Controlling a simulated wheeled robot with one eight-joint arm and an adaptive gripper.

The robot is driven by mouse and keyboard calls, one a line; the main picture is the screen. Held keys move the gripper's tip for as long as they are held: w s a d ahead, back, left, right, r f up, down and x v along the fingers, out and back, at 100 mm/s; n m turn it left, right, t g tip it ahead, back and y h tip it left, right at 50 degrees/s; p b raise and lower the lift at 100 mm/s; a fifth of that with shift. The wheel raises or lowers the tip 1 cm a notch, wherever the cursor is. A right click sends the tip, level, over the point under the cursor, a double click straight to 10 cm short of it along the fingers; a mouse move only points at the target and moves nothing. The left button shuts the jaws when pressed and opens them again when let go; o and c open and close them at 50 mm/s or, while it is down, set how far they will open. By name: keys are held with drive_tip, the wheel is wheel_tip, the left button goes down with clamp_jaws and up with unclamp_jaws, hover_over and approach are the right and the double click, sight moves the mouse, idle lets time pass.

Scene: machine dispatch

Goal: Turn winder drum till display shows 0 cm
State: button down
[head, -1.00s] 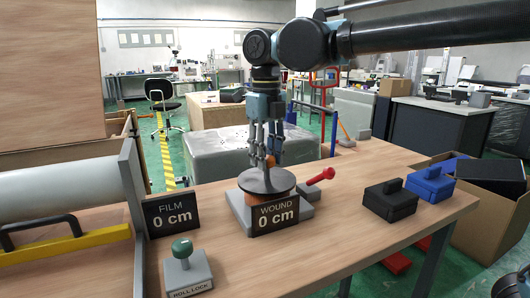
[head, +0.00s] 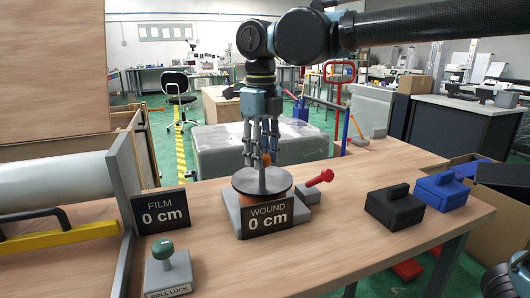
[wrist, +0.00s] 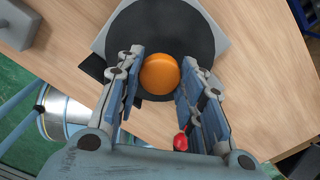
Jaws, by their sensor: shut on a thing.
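The winder drum (head: 263,183) has a dark round top and an orange body, and stands on a grey base (head: 303,213) on the wooden bench. An orange knob (wrist: 160,74) rises from the middle of its top. My gripper (head: 262,160) points down over the drum, with its fingers on both sides of the knob, shut on it. The fingers partly hide the knob in the head view. The WOUND display (head: 267,216) in front of the drum reads 0 cm. The FILM display (head: 160,211) to its left also reads 0 cm.
A red-handled lever (head: 320,178) sticks out right of the drum. A green-knobbed ROLL LOCK (head: 166,266) stands at front left. A black case (head: 394,207) and a blue case (head: 438,191) lie to the right. A white roll (head: 52,178) with a yellow bar is at left.

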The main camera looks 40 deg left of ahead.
drive_tip(key=shift+w+a+r, duration=0.1)
drive_tip(key=shift+w+r, duration=0.05)
drive_tip(key=shift+w, duration=0.1)
drive_tip(key=c, duration=1.2)
unclamp_jaws()
drive_tip(key=shift+o, duration=0.7)
drive_tip(key=shift+s, duration=0.1)
wheel_tip(320, 180, up, 12)
